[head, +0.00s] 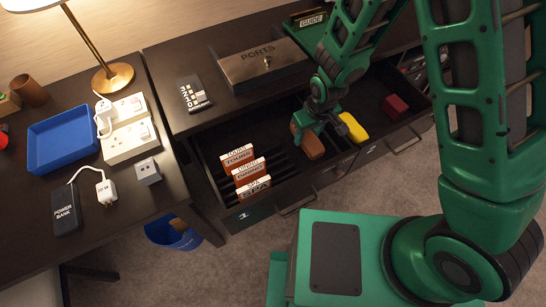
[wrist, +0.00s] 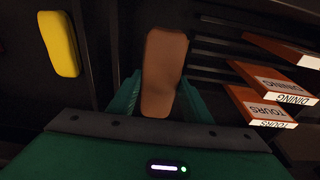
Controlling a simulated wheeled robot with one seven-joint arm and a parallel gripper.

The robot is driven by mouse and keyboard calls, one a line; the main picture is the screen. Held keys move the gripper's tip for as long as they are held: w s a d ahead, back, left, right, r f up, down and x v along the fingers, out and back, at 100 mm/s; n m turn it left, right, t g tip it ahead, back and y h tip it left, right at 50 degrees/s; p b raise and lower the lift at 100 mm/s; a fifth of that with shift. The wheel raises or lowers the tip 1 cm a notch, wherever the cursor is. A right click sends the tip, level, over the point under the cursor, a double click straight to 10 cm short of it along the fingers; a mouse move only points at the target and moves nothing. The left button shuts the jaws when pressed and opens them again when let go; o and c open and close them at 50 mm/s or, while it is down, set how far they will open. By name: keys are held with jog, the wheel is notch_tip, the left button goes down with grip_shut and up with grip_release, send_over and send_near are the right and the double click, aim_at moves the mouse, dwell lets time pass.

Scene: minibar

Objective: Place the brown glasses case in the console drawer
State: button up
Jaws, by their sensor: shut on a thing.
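The brown glasses case (head: 311,146) is between the fingers of my gripper (head: 305,127), which is shut on it. In the wrist view the brown glasses case (wrist: 163,72) stands out lengthwise between the green fingertips of my gripper (wrist: 156,97). The console drawer (head: 225,208) is pulled open, and the case is over or inside its right part. I cannot tell whether the case touches the drawer floor.
Cards for tours, dining and spa (head: 247,174) stand in the drawer's left part. A yellow case (head: 353,127) lies just right of my gripper; it also shows in the wrist view (wrist: 59,44). A dark red box (head: 395,106) lies in the open right drawer. A metal ports box (head: 265,64) sits on the console top.

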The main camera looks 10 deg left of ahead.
jog(key=shift+f, duration=4.95)
jog(key=o, duration=1.1)
jog(key=shift+f, duration=0.1)
jog(key=r, duration=0.4)
jog(key=s+r, duration=0.1)
jog(key=r, duration=0.3)
jog(key=d+r, duration=0.1)
jog(key=r, duration=0.3)
jog(key=shift+s, duration=0.25)
